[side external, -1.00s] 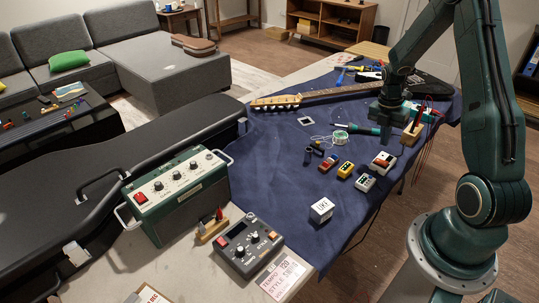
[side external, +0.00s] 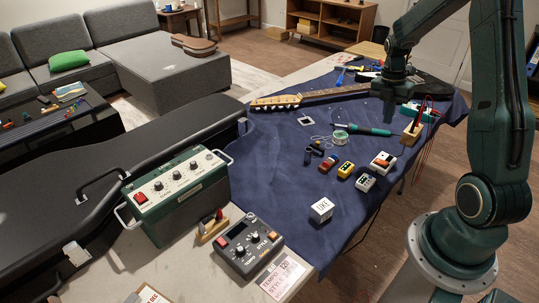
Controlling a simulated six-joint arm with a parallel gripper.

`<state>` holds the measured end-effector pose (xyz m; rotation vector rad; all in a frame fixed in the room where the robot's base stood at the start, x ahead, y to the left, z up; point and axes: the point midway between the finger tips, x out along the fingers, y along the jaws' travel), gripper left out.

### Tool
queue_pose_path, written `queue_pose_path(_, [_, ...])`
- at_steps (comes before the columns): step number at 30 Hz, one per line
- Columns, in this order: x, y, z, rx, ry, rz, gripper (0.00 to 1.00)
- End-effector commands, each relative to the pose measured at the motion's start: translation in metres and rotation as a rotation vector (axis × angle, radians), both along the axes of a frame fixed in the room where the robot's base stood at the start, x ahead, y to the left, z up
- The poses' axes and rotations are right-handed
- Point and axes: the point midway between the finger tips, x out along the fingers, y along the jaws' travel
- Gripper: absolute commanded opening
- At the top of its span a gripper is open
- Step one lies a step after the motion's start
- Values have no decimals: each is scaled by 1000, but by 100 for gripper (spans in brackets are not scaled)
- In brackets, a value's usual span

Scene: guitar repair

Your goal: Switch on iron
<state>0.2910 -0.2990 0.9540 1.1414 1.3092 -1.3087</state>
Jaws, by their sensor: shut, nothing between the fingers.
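The soldering iron (side external: 366,129), with a teal handle, lies on the dark blue cloth (side external: 270,170) in the side external view, right of the middle. Its switch and whether it is on are too small to tell. My gripper (side external: 388,121) points down over the handle's right end and looks a little above it. It is shut and empty. Its fingertips are small and dark, and I cannot tell whether they touch the handle.
A solder spool (side external: 340,137) lies beside the iron's tip. A wooden block with red and dark leads (side external: 411,133) stands to the right. An electric guitar (side external: 310,97) lies behind. Small coloured pedals (side external: 346,170) stand in front. The cloth's left part is clear.

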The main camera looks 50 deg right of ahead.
Motion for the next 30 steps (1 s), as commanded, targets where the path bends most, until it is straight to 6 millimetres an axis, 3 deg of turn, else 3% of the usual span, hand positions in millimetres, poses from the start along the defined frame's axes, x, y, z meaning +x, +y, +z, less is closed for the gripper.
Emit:
queue_pose_path(6, [-14,-1,1,0,3,-2,0])
queue_pose_path(19, [-15,-1,-2,0,4,0,0])
queue_pose_path(30, [-20,0,-36,3,6,0,0])
